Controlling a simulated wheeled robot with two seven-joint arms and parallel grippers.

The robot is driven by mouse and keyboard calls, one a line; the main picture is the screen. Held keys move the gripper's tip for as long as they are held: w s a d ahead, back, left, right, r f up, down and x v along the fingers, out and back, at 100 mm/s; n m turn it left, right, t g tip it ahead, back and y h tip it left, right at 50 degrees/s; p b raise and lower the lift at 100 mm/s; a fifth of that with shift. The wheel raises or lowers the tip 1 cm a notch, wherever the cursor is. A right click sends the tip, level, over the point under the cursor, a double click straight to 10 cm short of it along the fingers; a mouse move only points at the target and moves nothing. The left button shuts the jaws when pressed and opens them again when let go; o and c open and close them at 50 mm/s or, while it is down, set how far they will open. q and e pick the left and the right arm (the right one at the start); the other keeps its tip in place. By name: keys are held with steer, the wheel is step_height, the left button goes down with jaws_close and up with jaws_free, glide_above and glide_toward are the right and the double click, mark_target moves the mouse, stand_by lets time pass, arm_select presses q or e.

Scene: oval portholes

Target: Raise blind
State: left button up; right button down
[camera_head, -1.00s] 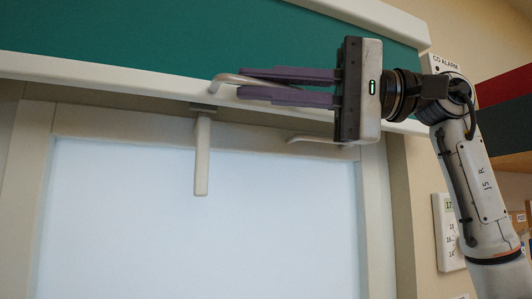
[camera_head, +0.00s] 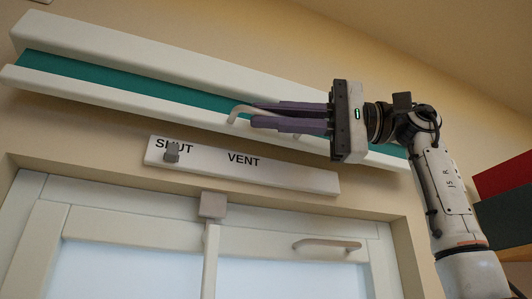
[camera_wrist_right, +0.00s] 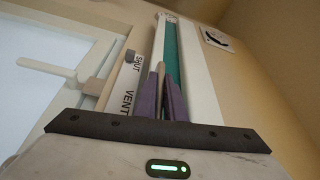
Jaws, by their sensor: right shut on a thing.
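The green blind (camera_head: 130,82) shows as a narrow strip between its white top box (camera_head: 150,55) and its white bottom bar (camera_head: 110,97). A pale curved handle (camera_head: 238,112) sticks out from the bottom bar. My right gripper (camera_head: 256,115) has its purple fingers shut on this handle, which is partly hidden between them. In the right wrist view the purple fingers (camera_wrist_right: 163,95) close around the pale handle, with the green blind (camera_wrist_right: 170,50) beyond. My left gripper is in neither view.
A white slider panel (camera_head: 290,174) marked SHUT and VENT sits below the blind, its grey knob (camera_head: 171,152) at SHUT. The window frame (camera_head: 120,225) has a handle (camera_head: 327,245) at right and a latch (camera_head: 212,205). Red and dark boxes (camera_head: 505,180) stand at the far right.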

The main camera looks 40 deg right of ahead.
steer(key=c, duration=1.8)
jaws_free()
steer(key=shift+c, duration=0.2)
steer(key=v, duration=1)
steer(key=shift+d, duration=0.15)
